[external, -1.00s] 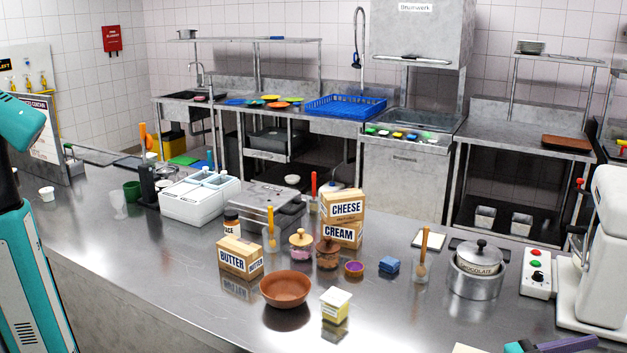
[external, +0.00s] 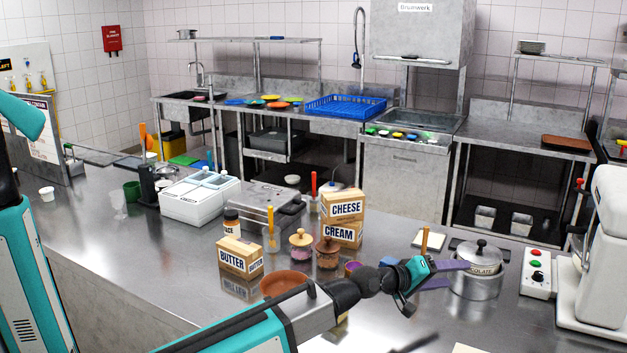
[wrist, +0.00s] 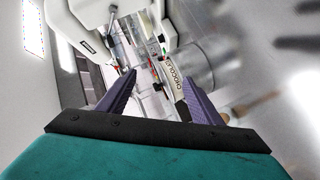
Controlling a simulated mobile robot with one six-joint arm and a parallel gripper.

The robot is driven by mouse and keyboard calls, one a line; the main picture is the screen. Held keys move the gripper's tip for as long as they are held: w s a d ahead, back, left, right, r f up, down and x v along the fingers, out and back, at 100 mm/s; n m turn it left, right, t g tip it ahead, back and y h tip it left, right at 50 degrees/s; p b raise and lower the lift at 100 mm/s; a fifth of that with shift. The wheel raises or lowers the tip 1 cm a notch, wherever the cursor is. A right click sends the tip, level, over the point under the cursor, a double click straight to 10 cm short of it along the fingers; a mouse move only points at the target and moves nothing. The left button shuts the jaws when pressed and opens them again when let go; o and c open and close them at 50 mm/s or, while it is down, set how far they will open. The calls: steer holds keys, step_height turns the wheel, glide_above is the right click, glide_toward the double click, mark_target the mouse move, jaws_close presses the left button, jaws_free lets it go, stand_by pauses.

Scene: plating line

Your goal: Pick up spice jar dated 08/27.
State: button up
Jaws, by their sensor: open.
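My gripper (external: 458,272) is open, with purple fingers, well right of these jars and near the chocolate pot (external: 480,270). In the wrist view my open gripper (wrist: 159,76) has nothing between its fingers, and no spice jar can be made out.
The butter box (external: 239,258) and the cheese box (external: 343,205) on the cream box (external: 342,235) stand close around the jars. My arm partly hides the terracotta bowl (external: 281,282). A white machine (external: 605,250) stands at the right.

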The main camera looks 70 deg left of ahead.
steer(key=s+a+f+n+g, duration=0.1)
steer(key=s+a+f+n, duration=0.1)
steer(key=s+a+n, duration=0.65)
steer(key=s+a+f+n+g, duration=0.2)
steer(key=s+a+n, duration=0.2)
steer(key=s+a, duration=0.8)
steer(key=s+a+r+n, duration=0.1)
steer(key=s+a+n, duration=0.2)
steer(key=s+a, duration=0.2)
steer(key=s+a+r+n+t+p, duration=0.1)
steer(key=s+a+n, duration=0.3)
steer(key=s, duration=0.5)
steer(key=s+a+r+n+p, duration=0.1)
steer(key=s+a+n, duration=0.3)
steer(key=s+a, duration=0.2)
steer(key=shift+s+a+r+t, duration=0.1)
steer(key=shift+s+a+t, duration=0.1)
steer(key=shift+s, duration=0.35)
steer(key=shift+s+a+t, duration=0.15)
steer(key=shift+s+t, duration=0.05)
steer(key=shift+s, duration=0.35)
steer(key=s+a+n+t+y+p, duration=0.1)
steer(key=s+a+n+y+p, duration=0.2)
steer(key=s+a, duration=0.5)
steer(key=n+y, duration=0.3)
steer(key=y, duration=0.2)
glide_toward(226, 219)
steer(key=shift+s+d+r, duration=0.2)
steer(key=shift+s+d, duration=0.4)
steer(key=shift+s, duration=0.05)
